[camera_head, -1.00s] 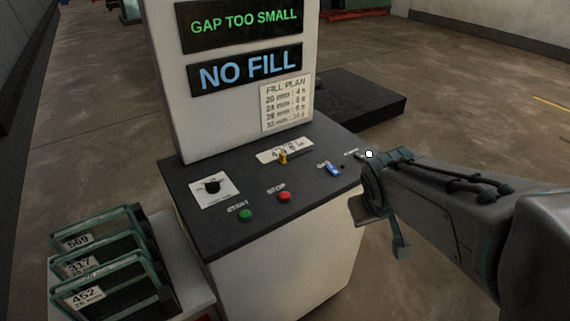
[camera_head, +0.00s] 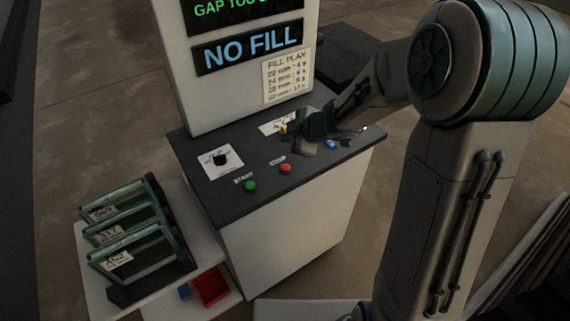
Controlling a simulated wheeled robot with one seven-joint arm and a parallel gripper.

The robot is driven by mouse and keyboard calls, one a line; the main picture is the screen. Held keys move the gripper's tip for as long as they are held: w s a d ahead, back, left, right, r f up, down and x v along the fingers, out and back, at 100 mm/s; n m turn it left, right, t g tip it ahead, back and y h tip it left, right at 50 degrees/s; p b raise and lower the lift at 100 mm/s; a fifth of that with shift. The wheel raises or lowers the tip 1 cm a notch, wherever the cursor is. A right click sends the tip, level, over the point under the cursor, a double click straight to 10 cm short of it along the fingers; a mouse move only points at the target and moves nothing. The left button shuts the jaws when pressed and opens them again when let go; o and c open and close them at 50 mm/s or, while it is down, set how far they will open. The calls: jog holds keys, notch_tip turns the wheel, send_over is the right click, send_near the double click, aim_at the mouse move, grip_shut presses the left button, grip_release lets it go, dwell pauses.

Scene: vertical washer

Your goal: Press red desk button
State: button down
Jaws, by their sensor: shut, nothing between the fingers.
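The red button (camera_head: 285,169), labelled STOP in the earlier frame, sits near the front edge of the dark desk top (camera_head: 240,204), right of the green START button (camera_head: 250,186). My gripper (camera_head: 304,147) is shut and empty. It is over the desk behind and slightly right of the red button, apart from it in the picture. Its exact height above the desk is hard to tell. It partly covers the small white scale plate (camera_head: 272,127) with the yellow lever (camera_head: 283,127).
A black knob (camera_head: 220,159) on a white plate is at the desk's left. A blue switch (camera_head: 332,144) is close to my gripper on the right. The upright panel reading NO FILL (camera_head: 248,48) stands behind. Glass panes (camera_head: 135,245) stand in a rack at left, near a red bin (camera_head: 211,287).

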aim_at(289, 169)
jog(key=shift+f, duration=0.1)
notch_tip(289, 169, down, 8)
jog(key=b, duration=0.8)
jog(key=shift+f+b, duration=0.3)
jog(key=shift+b, duration=0.15)
dwell(1.5)
jog(key=shift+w+f, duration=0.1)
jog(key=shift+f, duration=0.3)
jog(key=shift+f+b, duration=0.55)
dwell(0.6)
dwell(0.3)
jog(key=shift+r+p, duration=0.95)
jog(key=shift+p, duration=0.15)
